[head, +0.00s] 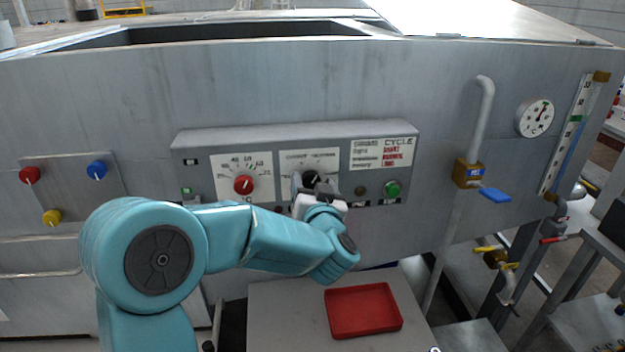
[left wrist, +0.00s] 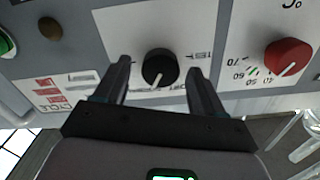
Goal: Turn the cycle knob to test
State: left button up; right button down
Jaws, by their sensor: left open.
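The black cycle knob (head: 310,178) sits on a white label plate on the grey control panel (head: 300,137). My left gripper (head: 311,196) is in front of it and partly covers the knob and plate in the head view. The left wrist view, roughly upside down, shows the knob (left wrist: 160,68) between the two open fingers, with a gap on each side. The knob's white pointer line faces the lower edge of that view, toward the gripper body. Lettering around the knob is partly hidden and hard to read. My right gripper is not in view.
A red knob (head: 243,185) with a temperature scale is left of the black knob. A green button (head: 392,189) and a brown round part (head: 360,190) are to the right. A red tray (head: 363,311) lies below. A vertical pipe with a blue-handled valve (head: 494,194) stands farther right.

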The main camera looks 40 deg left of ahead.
pick_arm(q)
jog(key=shift+w+a, duration=0.15)
jog(key=shift+w, duration=0.05)
jog(key=shift+a, duration=0.2)
jog(key=shift+d, duration=0.1)
jog(key=c, duration=1.1)
jog(key=shift+o, duration=0.2)
